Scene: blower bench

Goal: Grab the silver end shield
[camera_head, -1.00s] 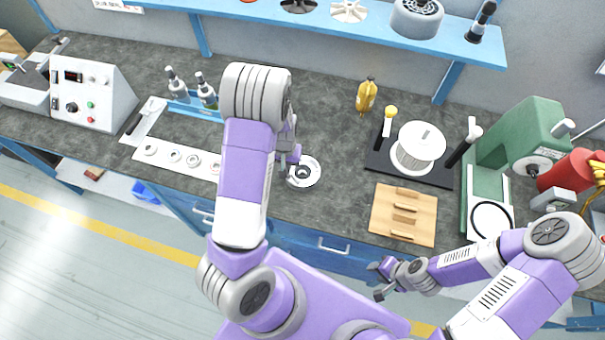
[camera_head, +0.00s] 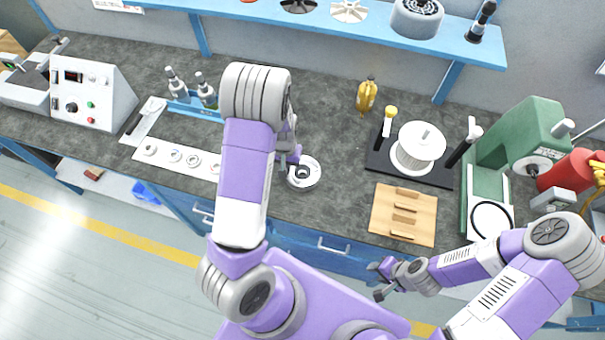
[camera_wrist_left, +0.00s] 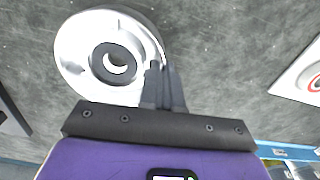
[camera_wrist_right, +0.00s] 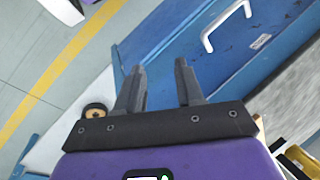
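The silver end shield (camera_head: 312,175) is a round bright disc with a dark-ringed central hole, at the front middle of the bench. It fills the upper left of the left wrist view (camera_wrist_left: 82,50). My left gripper (camera_wrist_left: 162,66) is at the shield's right rim in that view, its fingers close together with the rim between them. In the head view my left arm partly hides this gripper (camera_head: 293,160). Whether the shield is clear of the bench cannot be told. My right gripper (camera_head: 376,280) is open and empty in front of the bench; its spread fingers show in the right wrist view (camera_wrist_right: 158,78).
A wooden block (camera_head: 404,232) and a dark stand with a white drum (camera_head: 417,148) are to the right. A green press (camera_head: 510,140) stands farther right. A white strip with several rings (camera_head: 170,157) lies left. The bench behind the shield is clear.

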